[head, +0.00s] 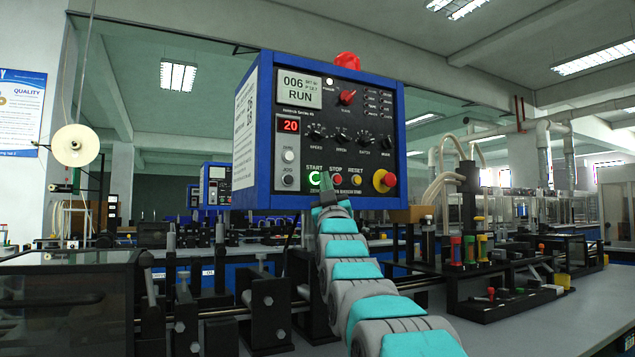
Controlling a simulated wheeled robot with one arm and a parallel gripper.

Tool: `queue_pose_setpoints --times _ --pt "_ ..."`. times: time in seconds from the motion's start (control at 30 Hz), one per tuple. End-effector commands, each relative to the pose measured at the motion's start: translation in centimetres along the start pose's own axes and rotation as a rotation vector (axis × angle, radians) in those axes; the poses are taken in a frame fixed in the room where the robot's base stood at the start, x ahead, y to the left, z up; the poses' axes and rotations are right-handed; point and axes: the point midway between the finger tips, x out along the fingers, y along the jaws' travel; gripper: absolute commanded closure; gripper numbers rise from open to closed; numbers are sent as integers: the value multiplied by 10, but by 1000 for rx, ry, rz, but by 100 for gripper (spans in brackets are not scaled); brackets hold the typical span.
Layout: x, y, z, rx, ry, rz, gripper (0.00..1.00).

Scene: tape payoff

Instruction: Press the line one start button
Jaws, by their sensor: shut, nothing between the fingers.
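A blue-framed control box (266,130) with a black front panel stands at the middle of the head view. My grey and teal arm reaches up from the bottom. My gripper (326,183) is shut and empty, its tip in front of the panel between START and STOP, overlapping START's right edge. Whether it touches the button cannot be told. The display reads 006 RUN.
A red and yellow emergency stop (384,180) sits right of RESET. A red lamp (347,61) tops the box. Black machine brackets (266,305) stand below left, and a fixture with coloured parts (470,250) at right. The grey tabletop (560,315) is clear at lower right.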

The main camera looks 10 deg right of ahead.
Motion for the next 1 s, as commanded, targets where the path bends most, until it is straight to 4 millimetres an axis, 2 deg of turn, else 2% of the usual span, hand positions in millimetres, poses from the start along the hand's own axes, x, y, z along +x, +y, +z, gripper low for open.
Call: queue_pose_setpoints --times 0.5,1.0 --pt "-33 23 -22 -1 0 1 100" --pt "-33 24 -24 0 0 0 100"
